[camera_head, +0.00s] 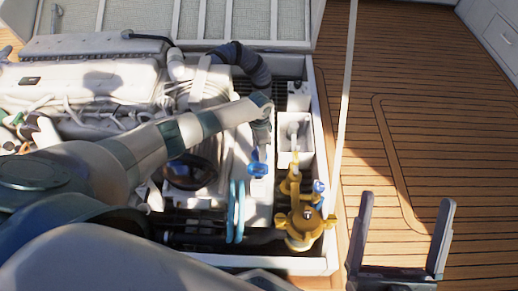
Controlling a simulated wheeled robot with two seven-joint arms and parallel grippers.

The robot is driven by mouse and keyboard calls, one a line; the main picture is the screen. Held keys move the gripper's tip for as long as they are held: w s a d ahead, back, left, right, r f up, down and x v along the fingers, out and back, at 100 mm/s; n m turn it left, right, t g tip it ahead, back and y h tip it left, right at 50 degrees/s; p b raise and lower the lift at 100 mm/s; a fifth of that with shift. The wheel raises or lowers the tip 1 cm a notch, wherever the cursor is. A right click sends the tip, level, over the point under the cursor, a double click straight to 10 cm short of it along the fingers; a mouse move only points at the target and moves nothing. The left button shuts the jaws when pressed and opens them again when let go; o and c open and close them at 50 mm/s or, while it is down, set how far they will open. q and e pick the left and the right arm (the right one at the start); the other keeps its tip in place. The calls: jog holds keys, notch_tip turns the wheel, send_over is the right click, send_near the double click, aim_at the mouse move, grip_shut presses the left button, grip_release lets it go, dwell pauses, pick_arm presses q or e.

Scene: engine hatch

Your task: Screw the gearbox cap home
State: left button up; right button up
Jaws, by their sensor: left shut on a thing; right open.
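My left arm reaches in from the left over the engine, and its gripper (259,152) points down, small in the view. It is shut on a blue cap (257,170), which looks like the gearbox cap. The cap is at a pale housing (259,205) in the engine bay. I cannot tell whether it is seated on its opening, as the threads are hidden. My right gripper (403,225) is open and empty, over the deck at the lower right, outside the bay.
A yellow brass fitting (304,228) stands in the bay's near right corner, with a white open box (294,155) behind it. Blue hoses (236,210) rise left of the fitting. A pale post (346,95) stands at the hatch's right edge. The wooden deck (440,120) is clear.

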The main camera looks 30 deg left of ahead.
pick_arm(q)
jog(key=shift+m, duration=0.9)
jog(key=shift+m, duration=0.9)
jog(key=o, duration=1.2)
jog(key=shift+c, duration=0.2)
jog(key=o, duration=0.6)
jog(key=shift+c, duration=0.2)
jog(key=shift+r, duration=0.1)
